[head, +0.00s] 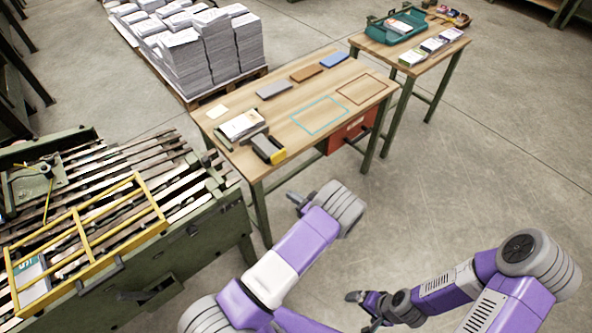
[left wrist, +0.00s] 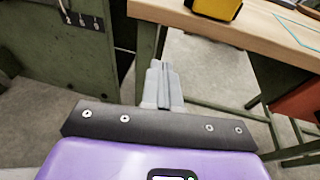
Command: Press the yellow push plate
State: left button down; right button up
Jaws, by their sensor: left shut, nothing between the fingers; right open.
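A dark grey block with a yellow face (head: 279,156) sits at the near edge of the wooden table; this yellow face looks like the push plate, though I cannot be sure. The same yellow part shows at the top of the left wrist view (left wrist: 216,8), cut off by the frame edge. My left gripper (head: 292,198) is shut and empty, in the air in front of the table and apart from the yellow part. Its closed fingers show in the left wrist view (left wrist: 162,80). My right gripper (head: 353,296) is open, low at the bottom middle and away from the table.
The wooden table (head: 225,110) also holds a paper stack (head: 240,124), grey, brown and blue blocks, and a red drawer unit (head: 345,132) below. A green slatted machine with a yellow frame (head: 82,232) stands left. A second table (head: 375,47) is behind right. The floor at right is clear.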

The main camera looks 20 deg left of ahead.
pick_arm(q)
jog(key=s+d+f+n+g+h, duration=0.1)
jog(key=s+f+n+g+h, duration=0.35)
jog(key=s, duration=0.55)
jog(key=s+d+f+n+g+h, duration=0.2)
jog(key=s+f+n+g+h, duration=0.15)
jog(key=s+f, duration=0.4)
jog(key=s+d+r+n+g+h, duration=0.1)
jog(key=s+d+n+h, duration=0.4)
jog(key=s+d+h, duration=0.2)
jog(key=d+r+n+t+h, duration=0.3)
jog(key=d+r+n+t, duration=0.1)
jog(key=n, duration=0.7)
jog(key=shift+r+t+h, duration=0.3)
jog(key=shift+r+t, duration=0.2)
jog(key=shift+r, duration=0.3)
